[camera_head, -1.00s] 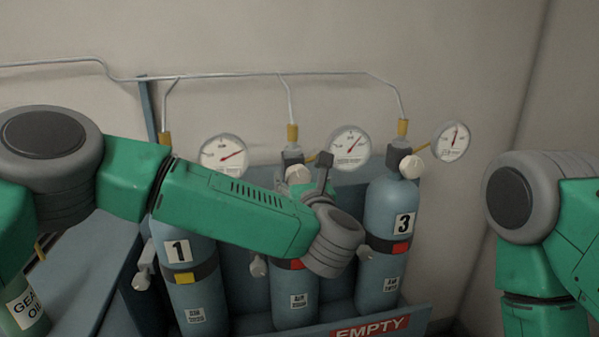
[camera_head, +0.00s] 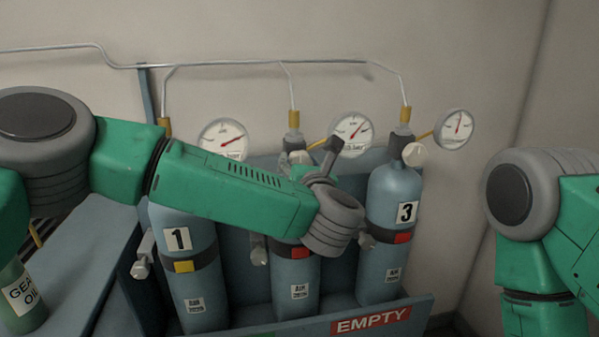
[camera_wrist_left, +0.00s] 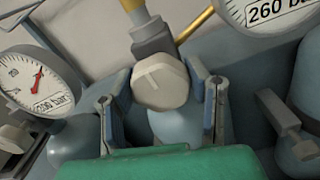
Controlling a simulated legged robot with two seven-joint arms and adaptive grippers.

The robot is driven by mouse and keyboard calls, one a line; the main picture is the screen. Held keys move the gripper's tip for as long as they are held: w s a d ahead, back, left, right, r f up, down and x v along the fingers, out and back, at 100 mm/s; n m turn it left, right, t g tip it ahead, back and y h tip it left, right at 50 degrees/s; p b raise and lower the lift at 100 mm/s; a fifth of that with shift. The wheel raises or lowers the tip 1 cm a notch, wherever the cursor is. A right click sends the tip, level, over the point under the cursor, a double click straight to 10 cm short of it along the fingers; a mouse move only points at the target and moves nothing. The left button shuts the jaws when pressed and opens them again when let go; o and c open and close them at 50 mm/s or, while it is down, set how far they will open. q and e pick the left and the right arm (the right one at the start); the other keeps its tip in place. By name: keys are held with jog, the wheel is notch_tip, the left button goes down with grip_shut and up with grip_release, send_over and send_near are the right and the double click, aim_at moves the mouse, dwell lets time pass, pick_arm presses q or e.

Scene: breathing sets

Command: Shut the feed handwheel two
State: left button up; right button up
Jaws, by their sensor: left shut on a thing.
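Feed handwheel two is a pale, many-sided knob (camera_wrist_left: 160,83) on the valve of the middle cylinder (camera_head: 295,278). In the left wrist view it sits between the two fingers of my left gripper (camera_head: 308,160), which is shut on it. In the head view only a little of the knob shows, behind the fingers. My left forearm and wrist hide the cylinder's upper part and its number. My right gripper is not in view; only part of my right arm shows.
Cylinder one (camera_head: 185,285) and cylinder three (camera_head: 393,190) stand on either side. Round gauges (camera_head: 352,135) sit above, fed by a thin pipe (camera_head: 240,65) along the wall. An "EMPTY" label (camera_head: 371,320) is on the rack front. A "GEAR OIL" container (camera_head: 25,295) stands left.

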pick_arm(q)
jog(key=shift+m, duration=0.4)
jog(key=o, duration=1.2)
jog(key=shift+d, duration=0.15)
jog(key=shift+s+d, duration=0.1)
jog(key=shift+s, duration=0.1)
jog(key=s+d, duration=0.2)
jog(key=s, duration=0.9)
jog(key=shift+s+d, duration=0.15)
jog(key=shift+s, duration=0.05)
jog(key=shift+f, duration=0.1)
